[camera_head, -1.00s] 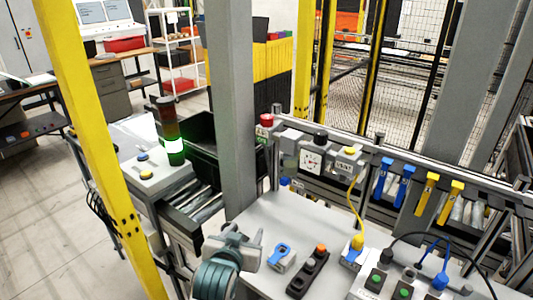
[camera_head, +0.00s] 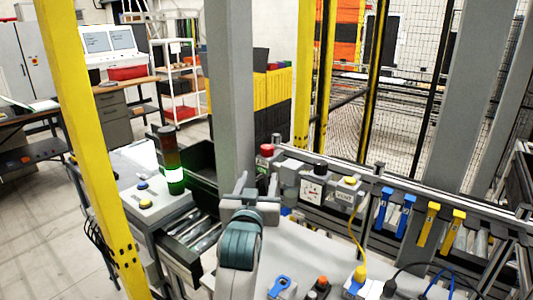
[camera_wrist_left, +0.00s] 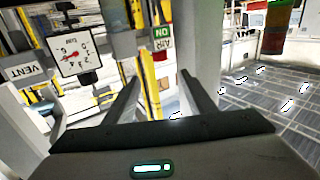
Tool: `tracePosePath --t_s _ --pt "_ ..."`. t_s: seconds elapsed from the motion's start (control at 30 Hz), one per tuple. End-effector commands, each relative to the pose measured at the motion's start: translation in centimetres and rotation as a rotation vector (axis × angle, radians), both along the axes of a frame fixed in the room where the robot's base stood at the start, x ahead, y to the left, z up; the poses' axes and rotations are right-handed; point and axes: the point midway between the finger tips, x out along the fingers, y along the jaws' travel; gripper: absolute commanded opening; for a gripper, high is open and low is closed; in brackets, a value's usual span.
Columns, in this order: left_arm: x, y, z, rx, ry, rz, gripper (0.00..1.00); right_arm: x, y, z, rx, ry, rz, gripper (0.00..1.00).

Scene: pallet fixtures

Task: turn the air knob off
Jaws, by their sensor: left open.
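A red knob (camera_head: 267,150) tops a grey unit at the left end of the rail in the head view. I take it for the air knob, but its label is not readable there. A green AIR ON label (camera_wrist_left: 161,38) shows in the left wrist view; the knob itself is not clear there. My left gripper (camera_head: 257,188) is open and empty, just below and left of the red knob, apparently apart from it. Its two fingers (camera_wrist_left: 160,78) stand apart below the label in the wrist view. My right gripper is not in view.
Right of the red knob are a gauge (camera_head: 312,191), a dark knob (camera_head: 320,167) and a yellow button (camera_head: 350,181) above a VENT label (camera_wrist_left: 22,72). A grey post (camera_head: 229,80) rises close behind my gripper. Blue levers (camera_head: 384,207) hang farther right.

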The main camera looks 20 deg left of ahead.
Motion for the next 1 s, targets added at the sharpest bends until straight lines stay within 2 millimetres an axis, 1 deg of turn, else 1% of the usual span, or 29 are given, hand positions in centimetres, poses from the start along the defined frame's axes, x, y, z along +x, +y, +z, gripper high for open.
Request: tracePosePath --t_s 0.17,0.37,0.57,1.0 --pt "0.4 0.1 0.0 0.001 0.001 0.0 0.5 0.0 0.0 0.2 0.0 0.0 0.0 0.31" --pt "2.1 0.4 0.2 0.001 0.001 0.0 0.5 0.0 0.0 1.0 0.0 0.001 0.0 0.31" --pt "4.9 0.9 0.3 0.002 0.002 -0.001 0.5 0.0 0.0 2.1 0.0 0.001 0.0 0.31" --pt "11.8 2.1 0.3 0.001 0.002 0.0 0.5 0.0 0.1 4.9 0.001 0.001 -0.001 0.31"
